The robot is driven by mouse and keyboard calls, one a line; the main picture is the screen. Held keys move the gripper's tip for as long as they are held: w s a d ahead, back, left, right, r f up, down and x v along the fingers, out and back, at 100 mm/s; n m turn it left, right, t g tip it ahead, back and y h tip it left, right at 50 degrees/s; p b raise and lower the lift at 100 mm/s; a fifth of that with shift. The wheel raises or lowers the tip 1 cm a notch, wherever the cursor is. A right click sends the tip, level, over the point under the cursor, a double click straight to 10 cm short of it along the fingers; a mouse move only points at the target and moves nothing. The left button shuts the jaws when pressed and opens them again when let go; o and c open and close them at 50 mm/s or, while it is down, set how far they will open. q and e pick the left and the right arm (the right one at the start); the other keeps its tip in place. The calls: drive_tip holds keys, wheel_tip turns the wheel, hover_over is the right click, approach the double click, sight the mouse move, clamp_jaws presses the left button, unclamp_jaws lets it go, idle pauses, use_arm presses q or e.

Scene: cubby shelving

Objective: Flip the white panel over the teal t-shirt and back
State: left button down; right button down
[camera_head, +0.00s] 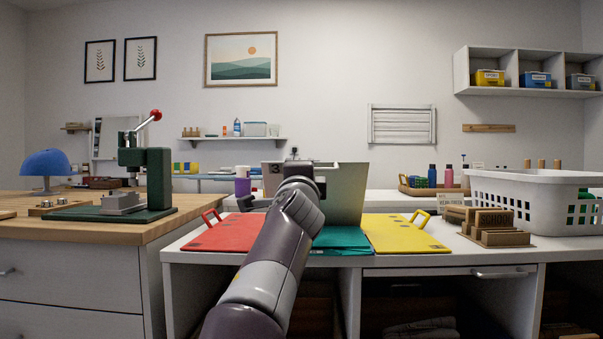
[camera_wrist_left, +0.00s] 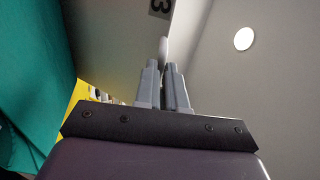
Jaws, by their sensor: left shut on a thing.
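The white panel (camera_head: 345,195) stands raised, nearly upright, behind the teal t-shirt (camera_head: 336,240) on the white table. In the left wrist view the panel (camera_wrist_left: 115,45) shows a dark number 3 tag, and the teal cloth (camera_wrist_left: 28,95) hangs along the left. My left arm reaches up the middle of the head view and hides part of the panel and shirt. My left gripper (camera_head: 300,172) is at the panel's upper left part. In the wrist view its fingers (camera_wrist_left: 164,82) are close together on a pale piece at the panel's edge. My right gripper is not in view.
A red panel (camera_head: 222,234) lies flat left of the shirt and a yellow panel (camera_head: 402,234) lies flat right of it. A wooden rack (camera_head: 490,228) and a white basket (camera_head: 525,190) stand at right. A green press (camera_head: 158,180) stands on the left bench.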

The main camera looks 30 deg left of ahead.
use_arm(q)
drive_tip(key=shift+w+a+f, duration=0.15)
drive_tip(key=shift+w+f, duration=0.1)
drive_tip(key=shift+f, duration=0.25)
drive_tip(key=shift+w+a+f, duration=0.15)
drive_tip(key=shift+w+f, duration=0.1)
drive_tip(key=shift+f, duration=0.2)
drive_tip(key=c, duration=1.3)
unclamp_jaws()
drive_tip(key=shift+c, duration=0.2)
drive_tip(key=shift+o, duration=0.8)
drive_tip(key=shift+w+a+f+g, duration=0.1)
drive_tip(key=shift+w+f+g, duration=0.1)
drive_tip(key=shift+g, duration=0.1)
drive_tip(key=shift+s, duration=0.1)
drive_tip(key=r+b+v, duration=0.1)
drive_tip(key=b+v, duration=0.3)
drive_tip(key=v, duration=0.9)
